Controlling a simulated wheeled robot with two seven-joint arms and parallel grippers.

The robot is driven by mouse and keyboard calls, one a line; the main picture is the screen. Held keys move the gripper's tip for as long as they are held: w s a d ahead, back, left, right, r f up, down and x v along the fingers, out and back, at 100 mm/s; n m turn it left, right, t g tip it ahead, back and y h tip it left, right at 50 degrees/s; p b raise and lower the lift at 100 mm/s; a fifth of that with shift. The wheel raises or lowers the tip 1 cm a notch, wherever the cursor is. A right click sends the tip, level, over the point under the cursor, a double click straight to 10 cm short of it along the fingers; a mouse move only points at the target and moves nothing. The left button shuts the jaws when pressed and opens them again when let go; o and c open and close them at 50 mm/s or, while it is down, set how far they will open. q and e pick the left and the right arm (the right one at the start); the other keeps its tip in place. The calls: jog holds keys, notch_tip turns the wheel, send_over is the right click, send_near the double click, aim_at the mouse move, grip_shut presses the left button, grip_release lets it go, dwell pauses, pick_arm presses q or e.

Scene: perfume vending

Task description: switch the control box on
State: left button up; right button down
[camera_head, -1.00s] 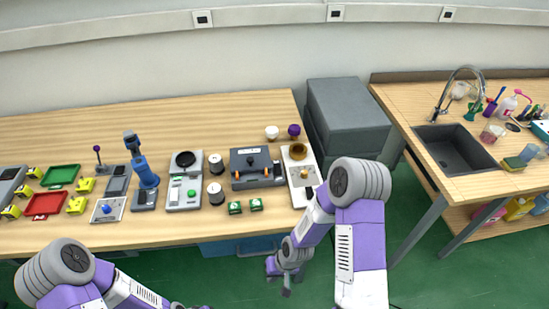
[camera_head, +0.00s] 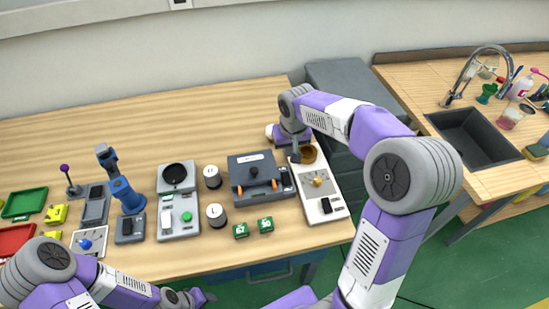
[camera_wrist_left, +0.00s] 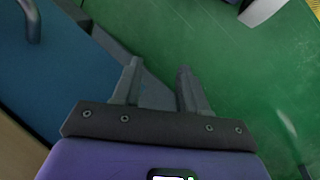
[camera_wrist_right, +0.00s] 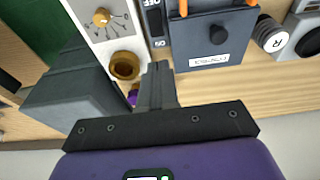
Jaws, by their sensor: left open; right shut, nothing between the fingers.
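A white control panel (camera_head: 323,207) with an orange dial and a black rocker switch (camera_head: 326,205) stands at the table's right end. A brown round cup or ring (camera_wrist_right: 124,66) sits at its far end. Left of it is a dark grey box (camera_head: 252,170) with orange handles and a narrow unit (camera_wrist_right: 155,22) lettered "OFF" at its side. I cannot tell which is the control box. My right gripper (camera_head: 295,158) is shut and empty above the gap between them, near the brown ring; it also shows in the right wrist view (camera_wrist_right: 158,68). My left gripper (camera_wrist_left: 158,68) is open and empty over the floor.
A dark grey cabinet (camera_head: 350,80) is behind the right end. The table's back left is clear.

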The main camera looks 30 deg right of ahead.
aim_at(285, 174)
jog(key=b+x, duration=0.1)
jog(key=x, duration=0.3)
jog(key=b+x, duration=0.1)
jog(key=x, duration=0.7)
jog(key=shift+s+d+b, duration=0.25)
jog(key=shift+s+b, duration=0.1)
jog(key=shift+b, duration=0.05)
jog(key=shift+w+f, duration=0.25)
jog(key=shift+f, duration=0.45)
